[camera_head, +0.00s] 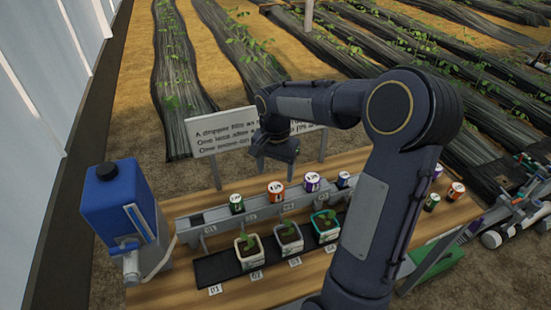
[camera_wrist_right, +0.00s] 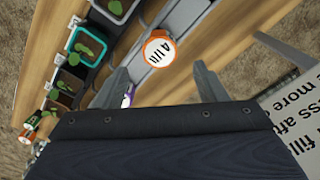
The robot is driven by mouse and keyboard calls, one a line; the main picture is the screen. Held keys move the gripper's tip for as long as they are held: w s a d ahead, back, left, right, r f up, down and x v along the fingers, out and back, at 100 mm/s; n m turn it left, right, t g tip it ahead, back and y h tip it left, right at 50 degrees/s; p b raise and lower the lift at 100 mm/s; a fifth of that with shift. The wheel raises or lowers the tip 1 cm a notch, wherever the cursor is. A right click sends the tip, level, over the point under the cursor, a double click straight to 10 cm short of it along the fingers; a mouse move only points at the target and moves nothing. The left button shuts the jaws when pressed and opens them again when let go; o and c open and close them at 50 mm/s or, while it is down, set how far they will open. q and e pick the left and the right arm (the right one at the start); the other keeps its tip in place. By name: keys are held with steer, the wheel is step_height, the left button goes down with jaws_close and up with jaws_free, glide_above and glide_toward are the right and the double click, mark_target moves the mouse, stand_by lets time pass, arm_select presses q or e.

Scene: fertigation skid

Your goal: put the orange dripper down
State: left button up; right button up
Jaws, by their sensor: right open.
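An orange dripper (camera_head: 276,190) stands on the grey rail (camera_head: 196,235) in the head view, between a green and a purple one. In the right wrist view the orange dripper (camera_wrist_right: 160,50) shows its white top marked 4 l/h, upright on the rail. My right gripper (camera_head: 275,169) is above it in the head view. In the wrist view its two fingers (camera_wrist_right: 160,75) are spread wide, with the dripper past their tips and no contact visible. A second orange dripper (camera_head: 456,191) stands at the right side of the bench. My left gripper is not in view.
On the rail are a green dripper (camera_head: 237,203), a purple one (camera_head: 312,182) and a blue one (camera_head: 343,179). Potted seedlings (camera_head: 289,238) stand on a black tray (camera_head: 213,269) in front. A sign (camera_head: 217,133) rises behind; a blue tank (camera_head: 125,205) stands left.

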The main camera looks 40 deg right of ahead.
mark_target(275, 187)
steer(key=s+a+r+n+t+y, duration=0.25)
steer(key=s+a+r+n, duration=0.45)
steer(key=s, duration=0.4)
steer(key=s+a+f+n+t+y, duration=0.1)
steer(key=s+a+f+n+t, duration=0.1)
steer(key=s+a, duration=0.6)
steer(key=shift+s+a+f+n+t, duration=0.25)
steer(key=shift+n+t, duration=0.3)
steer(key=shift+n, duration=0.45)
